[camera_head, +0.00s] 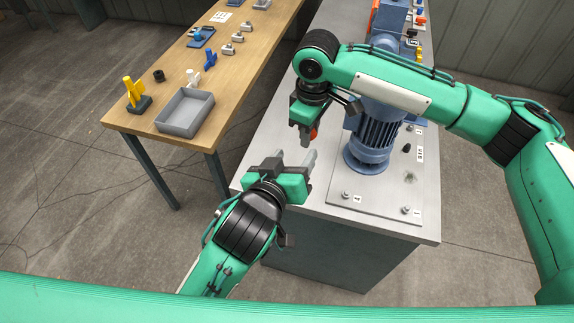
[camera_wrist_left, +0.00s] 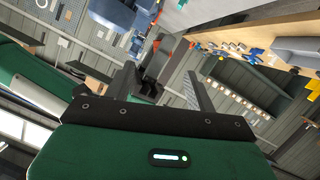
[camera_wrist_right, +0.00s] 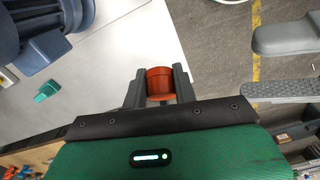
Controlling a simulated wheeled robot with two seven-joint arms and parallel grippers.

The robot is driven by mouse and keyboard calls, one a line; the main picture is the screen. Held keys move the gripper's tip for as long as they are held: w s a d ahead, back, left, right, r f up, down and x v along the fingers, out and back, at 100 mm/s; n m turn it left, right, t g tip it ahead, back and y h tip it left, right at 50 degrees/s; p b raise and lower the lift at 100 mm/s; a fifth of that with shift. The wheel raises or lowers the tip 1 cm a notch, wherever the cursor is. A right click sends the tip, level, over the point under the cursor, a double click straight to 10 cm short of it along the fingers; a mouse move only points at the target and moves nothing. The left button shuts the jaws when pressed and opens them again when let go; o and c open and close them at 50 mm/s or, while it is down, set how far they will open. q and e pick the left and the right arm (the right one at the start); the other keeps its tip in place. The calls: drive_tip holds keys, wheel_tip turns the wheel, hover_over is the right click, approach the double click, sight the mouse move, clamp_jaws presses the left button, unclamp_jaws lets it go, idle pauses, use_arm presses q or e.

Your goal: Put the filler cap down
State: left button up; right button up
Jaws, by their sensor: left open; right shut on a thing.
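The filler cap (camera_wrist_right: 160,84) is a short orange-red cylinder with a wider rim. In the right wrist view it sits between the two fingers of my right gripper (camera_wrist_right: 159,80), which is shut on it. In the head view only a bit of the cap (camera_head: 314,133) shows beside the right gripper (camera_head: 303,132), above the grey skid top (camera_head: 427,190) left of the blue motor (camera_head: 374,140). My left gripper (camera_head: 295,160) is open and empty over the skid's left front edge, close below the right gripper. The left wrist view shows nothing between its fingers.
A wooden bench (camera_head: 130,116) at left carries an empty-looking grey tray (camera_head: 187,112), a yellow part on a dark base (camera_head: 134,93), a black ring (camera_head: 159,75) and several small parts. The motor and its plate (camera_head: 385,200) fill much of the skid top. A floor gap separates bench and skid.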

use_arm(q)
drive_tip(key=x, duration=0.8)
drive_tip(key=shift+w+f, duration=0.15)
drive_tip(key=shift+w, duration=0.15)
drive_tip(key=shift+d, duration=0.1)
drive_tip(key=c, duration=1)
drive_tip(key=shift+d, duration=0.1)
drive_tip(key=shift+c, duration=0.6)
use_arm(e)
drive_tip(key=o, duration=0.9)
use_arm(q)
drive_tip(key=shift+c, duration=0.2)
use_arm(e)
drive_tip(key=shift+o, duration=0.4)
drive_tip(key=shift+a, duration=0.1)
drive_tip(key=shift+s, duration=0.1)
